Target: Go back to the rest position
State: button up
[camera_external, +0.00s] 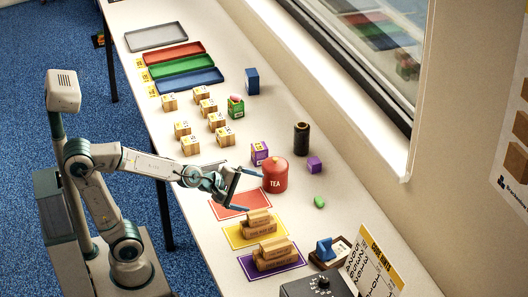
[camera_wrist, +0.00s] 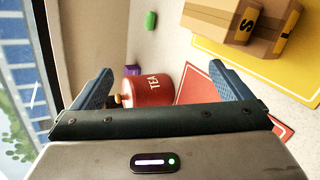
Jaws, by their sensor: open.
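My gripper (camera_external: 234,187) is open above the red mat (camera_external: 228,208), a little left of the red tea tin (camera_external: 275,176) in the external view. In the wrist view my gripper (camera_wrist: 160,88) has its two blue fingers wide apart, and the red tea tin (camera_wrist: 150,97) shows between and beyond them. Nothing is held between the fingers. I cannot tell whether a finger touches the tin.
Carton blocks stand on the yellow mat (camera_external: 234,238) and the purple mat (camera_external: 250,272). A dark cylinder (camera_external: 301,139), a purple cube (camera_external: 314,164) and a green item (camera_external: 319,202) are near the window. Several small cartons and grey, red, green and blue trays (camera_external: 192,81) lie farther back.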

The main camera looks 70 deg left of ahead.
jog(key=s+a+r+m+g+p, duration=0.1)
jog(key=s+r+m+g+p, duration=0.1)
jog(key=s+m+g+p, duration=0.1)
jog(key=s+a+r+m+g+p, duration=0.2)
jog(key=s+m+g+p, duration=0.1)
jog(key=s+m+p, duration=0.3)
jog(key=s+a+r+m+g+y+p, duration=0.1)
jog(key=s+a+r+m+g+p, duration=0.1)
jog(key=s+m+p, duration=0.3)
jog(key=s+m+g, duration=0.1)
jog(key=s+m, duration=0.2)
jog(key=m, duration=0.3)
jog(key=shift+r, duration=0.2)
